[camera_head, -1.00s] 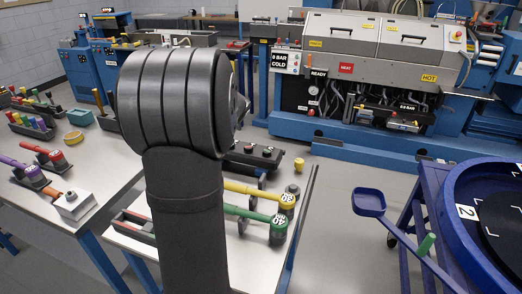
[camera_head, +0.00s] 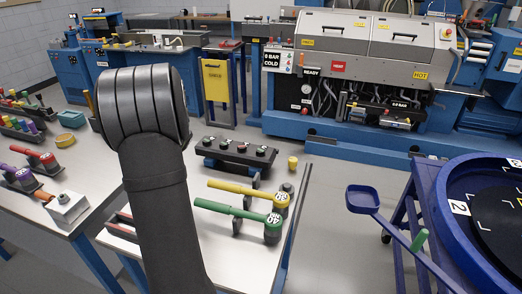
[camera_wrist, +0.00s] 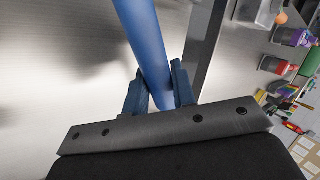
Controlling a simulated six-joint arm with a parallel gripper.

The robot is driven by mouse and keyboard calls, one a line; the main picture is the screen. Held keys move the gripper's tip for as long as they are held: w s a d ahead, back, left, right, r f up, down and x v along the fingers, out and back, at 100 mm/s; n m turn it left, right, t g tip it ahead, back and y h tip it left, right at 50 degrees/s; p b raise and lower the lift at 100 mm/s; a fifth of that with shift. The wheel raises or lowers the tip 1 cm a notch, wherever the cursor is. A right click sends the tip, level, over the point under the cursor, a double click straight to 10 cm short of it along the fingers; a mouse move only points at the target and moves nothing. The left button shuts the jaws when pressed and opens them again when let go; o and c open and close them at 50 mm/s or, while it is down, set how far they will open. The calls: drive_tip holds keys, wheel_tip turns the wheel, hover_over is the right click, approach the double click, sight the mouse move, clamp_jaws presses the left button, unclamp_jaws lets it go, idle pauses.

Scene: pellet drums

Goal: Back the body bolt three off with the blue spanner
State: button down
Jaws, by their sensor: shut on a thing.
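My gripper (camera_wrist: 157,88) is shut on the blue spanner (camera_wrist: 143,35) in the wrist view. The spanner's smooth blue shaft runs up between the two fingers and out of the top of the picture, so its head is hidden. In the head view my arm hides both the gripper and the spanner. A dark block (camera_head: 240,151) with several bolt-like heads on top stands at the back of the right-hand bench. I cannot tell which, if any, is body bolt three.
A yellow spanner (camera_head: 240,190) and a green spanner (camera_head: 232,208) lie on the right-hand bench (camera_head: 205,258). A purple and a red spanner (camera_head: 35,152) lie on the left bench. A blue drum (camera_head: 447,215) on a trolley stands at right; open floor lies between.

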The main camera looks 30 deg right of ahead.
drive_tip(key=shift+r, duration=0.1)
drive_tip(key=s+d+r+m+t+h, duration=0.1)
drive_tip(key=s+d+r+m, duration=0.1)
drive_tip(key=d, duration=0.6)
drive_tip(key=s+d+r+m+t+h, duration=0.1)
drive_tip(key=s+d+r+m, duration=0.2)
drive_tip(key=d+r, duration=0.3)
drive_tip(key=s+d+r+m+t+h, duration=0.1)
drive_tip(key=s+d+r+m, duration=0.2)
drive_tip(key=d, duration=0.7)
drive_tip(key=shift+s+d+r+t, duration=0.4)
drive_tip(key=shift+s+r, duration=0.4)
drive_tip(key=shift+r, duration=0.1)
drive_tip(key=shift+f, duration=0.1)
drive_tip(key=shift+f, duration=3)
